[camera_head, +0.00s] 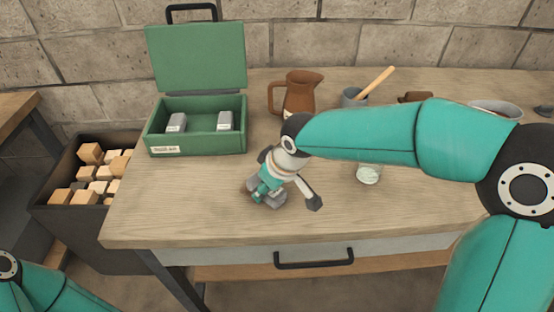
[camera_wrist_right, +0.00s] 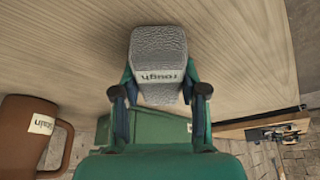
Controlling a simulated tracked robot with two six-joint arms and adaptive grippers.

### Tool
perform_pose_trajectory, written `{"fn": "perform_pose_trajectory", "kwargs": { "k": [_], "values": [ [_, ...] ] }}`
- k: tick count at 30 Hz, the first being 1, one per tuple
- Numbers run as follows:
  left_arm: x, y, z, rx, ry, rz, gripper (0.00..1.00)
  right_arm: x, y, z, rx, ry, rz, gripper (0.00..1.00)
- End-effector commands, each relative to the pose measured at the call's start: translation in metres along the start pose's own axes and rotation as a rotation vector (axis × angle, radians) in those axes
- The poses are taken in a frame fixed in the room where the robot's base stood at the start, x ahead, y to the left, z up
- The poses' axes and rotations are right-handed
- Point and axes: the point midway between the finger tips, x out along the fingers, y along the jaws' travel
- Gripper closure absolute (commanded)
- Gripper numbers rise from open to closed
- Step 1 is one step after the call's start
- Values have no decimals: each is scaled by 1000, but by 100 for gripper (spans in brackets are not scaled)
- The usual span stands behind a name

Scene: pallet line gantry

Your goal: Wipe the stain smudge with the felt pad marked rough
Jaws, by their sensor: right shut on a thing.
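My right gripper (camera_head: 266,192) is low over the front middle of the table, shut on a grey felt pad. In the right wrist view the felt pad (camera_wrist_right: 158,55) is between the two fingers (camera_wrist_right: 158,92), its label reading "rough" upside down. I cannot tell whether the pad touches the wood. A brown jug (camera_head: 298,88) stands behind the gripper; in the right wrist view the jug (camera_wrist_right: 25,145) has a label that seems to read "stain". No smudge can be made out on the bare wood in view. My left gripper is out of view.
An open green case (camera_head: 200,142) holds two more grey pads (camera_head: 176,122). A grey cup (camera_head: 352,97) with a wooden stick and a glass jar (camera_head: 368,174) stand right, partly behind my arm. A dark crate (camera_head: 60,218) of wooden blocks is left of the table. The front left tabletop is clear.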

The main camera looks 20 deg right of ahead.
Motion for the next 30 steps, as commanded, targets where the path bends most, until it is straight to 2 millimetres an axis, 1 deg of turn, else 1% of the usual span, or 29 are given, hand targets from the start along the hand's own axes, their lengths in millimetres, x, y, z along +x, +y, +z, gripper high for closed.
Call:
{"fn": "perform_pose_trajectory", "kwargs": {
  "k": [4,6,7,8,11,24,30],
  "values": [
    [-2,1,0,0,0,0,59,-3,9,6,-5,-4,-3,85],
    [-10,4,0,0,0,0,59,-8,8,2,-8,-4,-3,85],
    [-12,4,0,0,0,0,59,-19,8,-3,-8,2,-2,85],
    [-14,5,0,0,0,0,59,-24,8,-5,-8,2,-3,85],
    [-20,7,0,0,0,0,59,-30,8,-7,-8,-2,-4,85],
    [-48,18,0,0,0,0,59,-67,8,-23,-8,0,-4,85],
    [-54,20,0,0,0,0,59,-76,8,-27,-9,-1,-5,85]
  ]
}}
